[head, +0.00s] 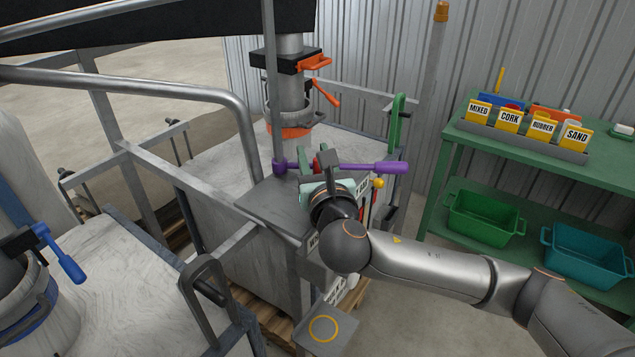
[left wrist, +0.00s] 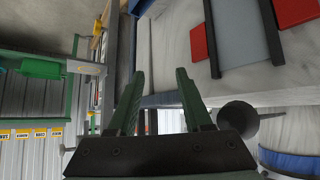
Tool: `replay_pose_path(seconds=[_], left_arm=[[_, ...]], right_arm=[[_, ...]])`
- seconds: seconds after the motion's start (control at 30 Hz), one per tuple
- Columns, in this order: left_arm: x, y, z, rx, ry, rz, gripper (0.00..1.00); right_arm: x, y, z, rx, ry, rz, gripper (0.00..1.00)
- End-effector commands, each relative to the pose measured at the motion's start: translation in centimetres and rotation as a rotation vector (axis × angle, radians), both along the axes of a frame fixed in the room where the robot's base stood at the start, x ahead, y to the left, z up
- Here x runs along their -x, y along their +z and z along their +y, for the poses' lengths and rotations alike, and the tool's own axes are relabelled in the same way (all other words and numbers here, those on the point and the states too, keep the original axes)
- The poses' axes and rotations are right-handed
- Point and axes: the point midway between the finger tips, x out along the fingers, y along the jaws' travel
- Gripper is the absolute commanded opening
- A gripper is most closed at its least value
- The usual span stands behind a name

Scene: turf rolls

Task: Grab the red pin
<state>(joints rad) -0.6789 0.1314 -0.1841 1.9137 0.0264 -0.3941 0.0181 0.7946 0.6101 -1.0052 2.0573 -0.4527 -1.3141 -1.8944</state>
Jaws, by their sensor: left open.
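A small red piece (head: 319,164), which may be the red pin, shows beside the fingers of my right gripper (head: 309,160) at the purple-handled bar (head: 345,167). The gripper's hand covers most of that spot, so I cannot tell whether its fingers are shut on the piece. My left gripper (left wrist: 160,95) shows in the left wrist view with its two green fingers apart and nothing between them. It is not seen in the head view. Red blocks (left wrist: 198,42) lie beside a grey panel in the left wrist view; I cannot tell whether any is the pin.
A vertical pipe with an orange-red clamp lever (head: 325,95) rises behind the purple bar. A blue lever (head: 65,258) is at left. Metal rails (head: 185,182) surround the white sacks. A green shelf (head: 535,170) with labelled cards and bins stands at right.

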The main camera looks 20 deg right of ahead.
Motion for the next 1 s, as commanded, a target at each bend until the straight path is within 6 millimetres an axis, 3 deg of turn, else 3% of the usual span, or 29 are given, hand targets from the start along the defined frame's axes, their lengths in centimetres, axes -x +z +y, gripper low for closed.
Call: replay_pose_path(seconds=[0.03,0.33,0.87,1.0], left_arm=[[0.0,0.0,0.0,0.000,0.000,0.000,0.50],[0.0,0.0,0.0,0.000,0.000,-0.001,0.50],[0.0,0.0,0.0,0.000,0.000,-0.001,0.50],[0.0,0.2,0.0,0.000,0.000,-0.001,0.50]], right_arm=[[0.0,0.0,0.0,0.000,0.000,0.000,0.32],[0.0,0.0,0.0,0.000,0.000,0.000,0.00],[0.0,0.0,0.0,0.000,0.000,0.000,0.00],[0.0,1.0,0.0,-0.002,-0.001,-0.003,0.00]])
